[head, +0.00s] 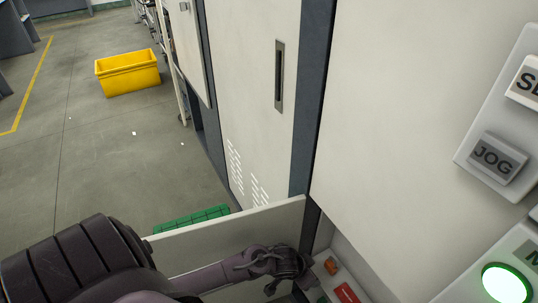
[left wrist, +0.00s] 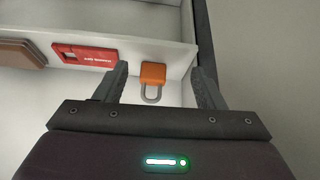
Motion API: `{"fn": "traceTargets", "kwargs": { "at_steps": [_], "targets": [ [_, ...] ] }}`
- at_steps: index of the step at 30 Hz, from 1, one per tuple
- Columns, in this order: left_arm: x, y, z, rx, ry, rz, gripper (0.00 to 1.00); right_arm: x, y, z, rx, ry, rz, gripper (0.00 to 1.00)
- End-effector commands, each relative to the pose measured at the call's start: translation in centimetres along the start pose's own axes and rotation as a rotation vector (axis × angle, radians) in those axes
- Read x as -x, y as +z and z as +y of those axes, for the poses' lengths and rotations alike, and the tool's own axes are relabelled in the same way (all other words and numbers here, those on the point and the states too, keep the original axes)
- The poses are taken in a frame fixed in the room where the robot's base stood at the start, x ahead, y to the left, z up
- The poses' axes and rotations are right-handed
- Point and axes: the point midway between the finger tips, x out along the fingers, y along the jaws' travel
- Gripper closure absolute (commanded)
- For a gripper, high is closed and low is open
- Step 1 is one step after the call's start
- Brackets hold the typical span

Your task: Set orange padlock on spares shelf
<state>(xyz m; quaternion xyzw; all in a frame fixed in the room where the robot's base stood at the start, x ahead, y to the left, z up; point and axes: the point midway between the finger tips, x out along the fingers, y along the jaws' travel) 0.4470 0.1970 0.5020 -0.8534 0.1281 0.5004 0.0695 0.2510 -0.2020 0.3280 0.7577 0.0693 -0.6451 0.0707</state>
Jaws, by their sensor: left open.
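The orange padlock (left wrist: 153,73) has a grey shackle and lies on a white surface in the left wrist view, with the shackle toward my gripper. Its orange body also shows in the head view (head: 332,266), just right of my left gripper (head: 291,271). In the left wrist view my left gripper (left wrist: 158,67) is open and empty, its two fingers standing apart on either side of the padlock in the picture. I cannot tell how far the fingertips are from it. My right gripper is not in view. No spares shelf can be made out by label.
A red lettered item (left wrist: 86,54) and a brown item (left wrist: 20,54) lie left of the padlock. A pale panel edge (head: 230,236) runs beside my arm. A green crate (head: 192,219) and yellow bin (head: 128,78) stand beyond. Control buttons (head: 497,158) are at right.

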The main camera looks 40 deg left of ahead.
Motion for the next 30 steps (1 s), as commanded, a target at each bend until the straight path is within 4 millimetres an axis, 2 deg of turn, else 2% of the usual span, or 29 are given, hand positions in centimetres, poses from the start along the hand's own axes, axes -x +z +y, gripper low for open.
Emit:
{"fn": "traceTargets", "kwargs": {
  "at_steps": [1,2,3,6,9,12,15,30],
  "targets": [
    [-2.0,4.2,0.7,0.037,-0.002,-0.058,0.37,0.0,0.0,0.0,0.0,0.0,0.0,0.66],
    [-2.9,6.4,0.9,0.051,-0.01,-0.087,0.37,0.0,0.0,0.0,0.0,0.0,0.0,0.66],
    [-3.9,9.4,1.3,0.064,-0.021,-0.127,0.37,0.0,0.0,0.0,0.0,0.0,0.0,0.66],
    [-5.4,16.4,2.6,0.084,-0.041,-0.224,0.37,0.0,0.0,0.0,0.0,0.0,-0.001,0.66],
    [-5.9,21.6,4.0,0.088,-0.05,-0.299,0.37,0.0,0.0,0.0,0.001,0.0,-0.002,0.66],
    [-5.9,24.4,4.8,0.085,-0.055,-0.342,0.37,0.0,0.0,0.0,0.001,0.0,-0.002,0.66],
    [-5.9,25.2,5.0,0.082,-0.057,-0.355,0.37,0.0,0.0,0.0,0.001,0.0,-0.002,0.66],
    [-5.8,25.1,5.0,0.081,-0.057,-0.354,0.37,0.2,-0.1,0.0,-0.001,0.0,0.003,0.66]
  ]
}}
